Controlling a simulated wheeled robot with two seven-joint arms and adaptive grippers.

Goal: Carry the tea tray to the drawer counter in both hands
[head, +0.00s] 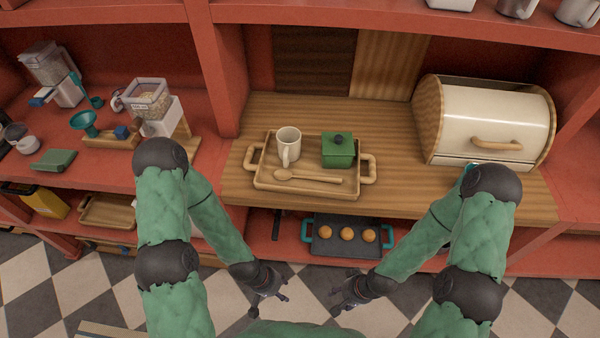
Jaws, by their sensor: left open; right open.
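The wooden tea tray (262,183) rests on the wooden counter (234,188) in the middle of the head view. It has a handle at its left and right ends. A cream mug (289,143), a lidded green box (338,152) and a wooden spoon (310,178) are on it. My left gripper (267,297) is open and empty, low in front of the counter, below the tray. My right gripper (342,296) is open and empty, also low in front, to the right of the left one. Neither touches the tray. I cannot tell which surface is the drawer counter.
A cream bread box (490,122) stands on the counter right of the tray. A dark tray (324,248) with round orange-brown items sits on the lower shelf. A grain dispenser (152,105) and a teal funnel (84,122) stand on the left shelf. An upright red divider separates that shelf from the counter.

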